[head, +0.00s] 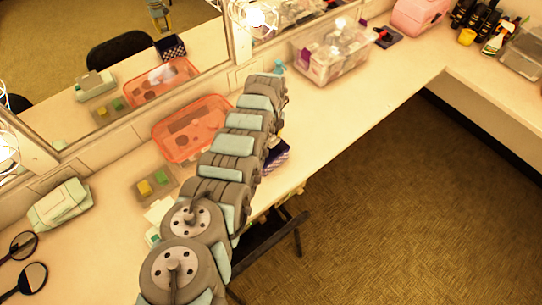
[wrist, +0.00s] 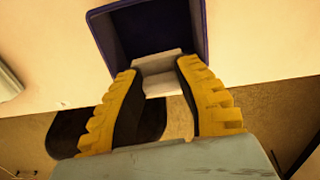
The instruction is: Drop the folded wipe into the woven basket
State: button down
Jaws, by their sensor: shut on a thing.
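My gripper (wrist: 156,75) has yellow ribbed fingers and is closed on the folded wipe (wrist: 160,64), a small white block between the fingertips in the wrist view. The dark blue basket (wrist: 104,38) lies just beyond the fingertips, its open mouth facing the camera. The wipe overlaps the basket's near side in the picture; I cannot tell whether it is above the opening or short of it. In the head view the basket (head: 278,156) shows partly beside my arm at the counter's front edge. My fingers and the wipe are hidden there.
An orange tray (head: 190,128) stands behind my arm by the mirror. A small tray with yellow and green blocks (head: 154,184) is to its left. A clear bin of bottles (head: 330,52) stands farther back. The counter right of the basket is clear. A dark stool (head: 272,240) is below.

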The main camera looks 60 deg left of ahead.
jog(key=shift+f+b, duration=2.35)
jog(key=shift+f, duration=0.15)
jog(key=c, duration=0.7)
grip_release()
jog(key=shift+c, duration=0.2)
jog(key=shift+w+a+r, duration=0.1)
jog(key=shift+r, duration=5.95)
